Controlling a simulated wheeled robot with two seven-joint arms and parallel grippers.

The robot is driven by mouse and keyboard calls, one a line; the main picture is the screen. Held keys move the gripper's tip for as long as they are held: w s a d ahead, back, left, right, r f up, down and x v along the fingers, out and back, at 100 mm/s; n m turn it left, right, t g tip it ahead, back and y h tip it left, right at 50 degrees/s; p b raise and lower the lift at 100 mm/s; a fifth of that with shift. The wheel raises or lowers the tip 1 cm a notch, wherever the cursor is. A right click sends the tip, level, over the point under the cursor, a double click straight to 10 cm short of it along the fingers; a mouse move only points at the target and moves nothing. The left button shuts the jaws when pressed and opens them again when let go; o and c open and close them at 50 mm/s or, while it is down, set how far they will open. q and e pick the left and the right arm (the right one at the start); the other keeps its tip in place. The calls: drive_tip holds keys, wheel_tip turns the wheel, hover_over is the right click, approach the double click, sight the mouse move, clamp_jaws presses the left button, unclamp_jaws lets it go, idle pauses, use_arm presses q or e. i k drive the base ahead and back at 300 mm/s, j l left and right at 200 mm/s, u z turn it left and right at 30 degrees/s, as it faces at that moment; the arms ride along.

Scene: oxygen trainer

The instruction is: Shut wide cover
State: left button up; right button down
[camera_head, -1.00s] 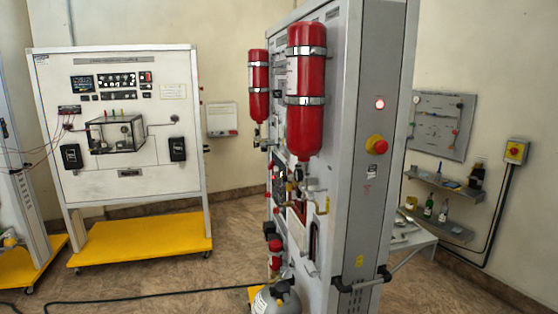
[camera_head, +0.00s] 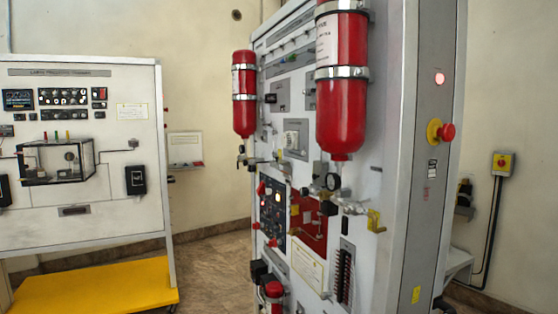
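A tall grey trainer panel (camera_head: 402,140) stands close in front, seen at an angle, with its instrument face turned left. Two red cylinders, a near one (camera_head: 341,85) and a far one (camera_head: 244,93), are strapped to the face. Low on the face are a dark switch panel (camera_head: 273,210) and a red panel (camera_head: 313,226) beside it. I cannot tell which part is the wide cover, or whether it is open. Neither of my grippers is in view.
A white trainer board (camera_head: 80,220) on a yellow base (camera_head: 95,288) stands at the left. Bare floor (camera_head: 215,265) lies between it and the tall panel.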

sight(273, 163)
drive_tip(key=i+j+z, duration=0.15)
drive_tip(key=i+j, duration=0.15)
drive_tip(key=i+j+z, duration=0.15)
drive_tip(key=j, duration=0.3)
drive_tip(key=i+j+z, duration=0.2)
drive_tip(key=i+j, duration=0.15)
drive_tip(key=i+j+z, duration=0.15)
drive_tip(key=j, duration=0.35)
drive_tip(key=i, duration=0.05)
